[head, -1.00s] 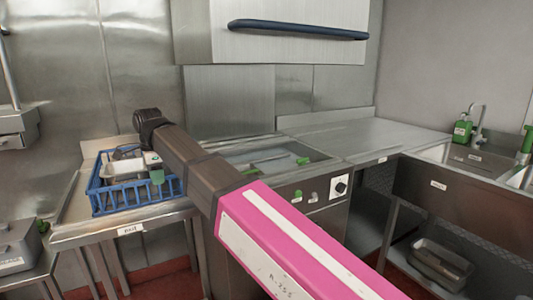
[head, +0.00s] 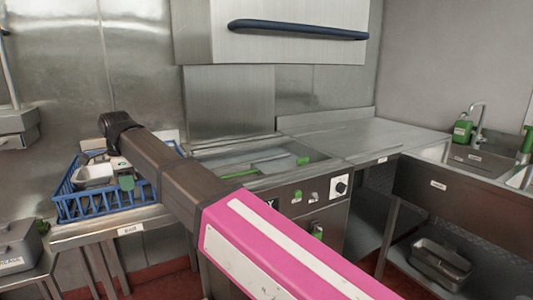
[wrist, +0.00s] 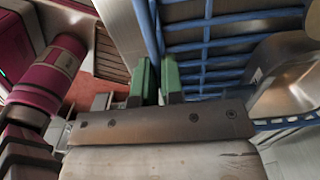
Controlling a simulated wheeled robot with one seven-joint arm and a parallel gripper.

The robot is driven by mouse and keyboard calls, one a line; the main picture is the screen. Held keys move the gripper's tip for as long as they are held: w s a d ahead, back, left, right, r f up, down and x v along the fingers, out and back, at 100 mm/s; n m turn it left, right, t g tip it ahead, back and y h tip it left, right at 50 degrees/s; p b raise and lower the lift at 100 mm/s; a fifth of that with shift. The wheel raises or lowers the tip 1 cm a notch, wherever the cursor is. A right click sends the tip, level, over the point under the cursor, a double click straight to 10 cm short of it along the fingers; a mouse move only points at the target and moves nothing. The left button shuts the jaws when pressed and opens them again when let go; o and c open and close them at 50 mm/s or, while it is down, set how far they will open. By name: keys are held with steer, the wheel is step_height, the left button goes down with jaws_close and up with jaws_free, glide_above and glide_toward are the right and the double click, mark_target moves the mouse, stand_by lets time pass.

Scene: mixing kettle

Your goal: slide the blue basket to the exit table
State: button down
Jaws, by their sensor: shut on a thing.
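The blue basket (head: 90,206) stands on the steel table labelled EXIT (head: 165,217), with its left end at the table's left edge. It holds a pale metal container (head: 95,174) and some dark items, partly hidden by my arm. My gripper (head: 126,182) reaches down at the basket's near side. In the wrist view, my gripper's green fingers (wrist: 157,82) straddle the basket's blue wall (wrist: 153,28) and are shut on it. The exact contact at the fingertips is hard to make out.
The steel unit with a recessed basin (head: 265,162) and front knobs (head: 341,188) lies to the right. Bare counter (head: 365,135) extends beyond it. A lower surface with a grey bin (head: 18,246) is at the far left. A hood (head: 290,30) hangs above.

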steer(key=c, duration=0.7)
jaws_free()
steer(key=shift+r, duration=0.1)
steer(key=shift+r, duration=3.4)
steer(key=shift+s, duration=0.1)
